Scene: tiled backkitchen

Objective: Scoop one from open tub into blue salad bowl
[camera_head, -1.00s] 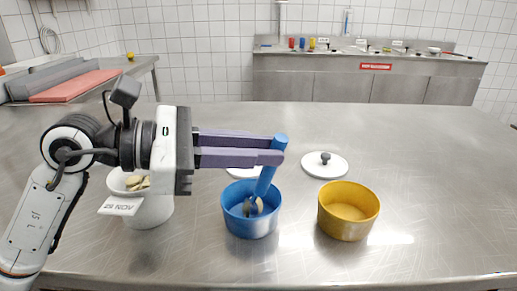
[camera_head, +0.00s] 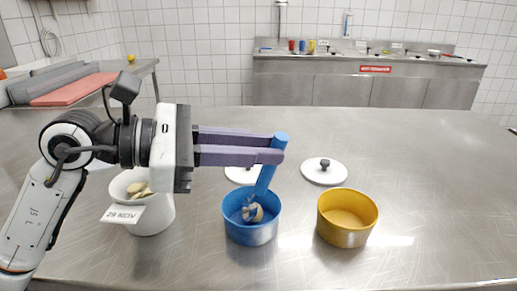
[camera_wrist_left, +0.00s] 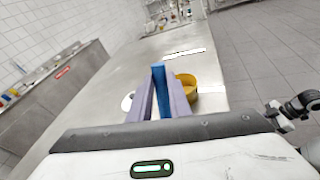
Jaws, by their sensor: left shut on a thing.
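My left gripper (camera_head: 280,149) is shut on the upper part of a blue scoop handle (camera_head: 266,178). The scoop slants down into the blue salad bowl (camera_head: 250,234), its lower end inside the bowl. A beige piece (camera_head: 257,213) is at the scoop's lower end within the bowl; whether it rests on the scoop or the bowl floor I cannot tell. The open white tub (camera_head: 152,219), with a date label, stands at the left below my arm and holds several beige pieces (camera_head: 138,189). In the left wrist view the blue handle (camera_wrist_left: 160,92) sits between the fingers.
A yellow bowl (camera_head: 347,233) stands right of the blue bowl, apart from it. Two white lids lie behind the bowls, one (camera_head: 324,172) with a dark knob and one (camera_head: 243,175) partly hidden by my gripper. The table's right side (camera_head: 440,190) is clear.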

